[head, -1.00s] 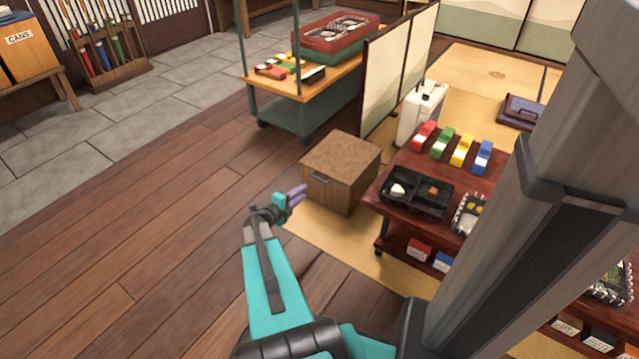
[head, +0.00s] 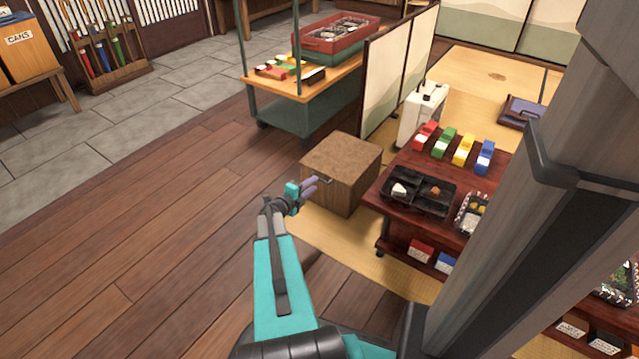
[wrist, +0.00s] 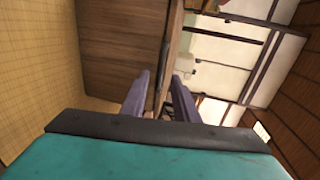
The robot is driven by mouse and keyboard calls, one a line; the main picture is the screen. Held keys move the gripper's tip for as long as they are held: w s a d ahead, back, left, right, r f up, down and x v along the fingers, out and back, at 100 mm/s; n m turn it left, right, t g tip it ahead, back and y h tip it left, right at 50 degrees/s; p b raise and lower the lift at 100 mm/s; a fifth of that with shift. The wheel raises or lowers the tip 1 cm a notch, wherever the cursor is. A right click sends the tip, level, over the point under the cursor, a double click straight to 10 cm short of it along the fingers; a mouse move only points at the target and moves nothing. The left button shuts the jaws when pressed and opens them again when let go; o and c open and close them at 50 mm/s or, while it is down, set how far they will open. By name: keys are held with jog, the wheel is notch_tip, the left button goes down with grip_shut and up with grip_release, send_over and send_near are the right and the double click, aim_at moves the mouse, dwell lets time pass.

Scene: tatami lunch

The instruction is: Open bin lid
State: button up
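The bin (head: 345,196) is a wooden box on the tatami edge, with its speckled brown lid (head: 342,153) lying shut on top. A small metal handle (head: 325,181) is on its front, near the upper edge. My gripper (head: 313,183) is right at this handle, coming from the left. In the wrist view the two purple fingers of my gripper (wrist: 159,90) are apart, with the bin's wooden front (wrist: 115,45) sideways behind them. A dark bar shows between the fingers; I cannot tell whether they touch it.
A dark red cart (head: 390,207) with a black tray (head: 418,191) and coloured blocks stands close right of the bin. A folding screen (head: 400,75) and a green cart (head: 300,112) are behind it. The wooden floor to the left is clear.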

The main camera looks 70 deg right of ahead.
aim_at(320, 180)
jog(key=shift+b+x, duration=0.9)
jog(key=shift+x, duration=2.2)
grip_shut()
jog(key=shift+a+f, duration=0.1)
jog(key=shift+a, duration=0.05)
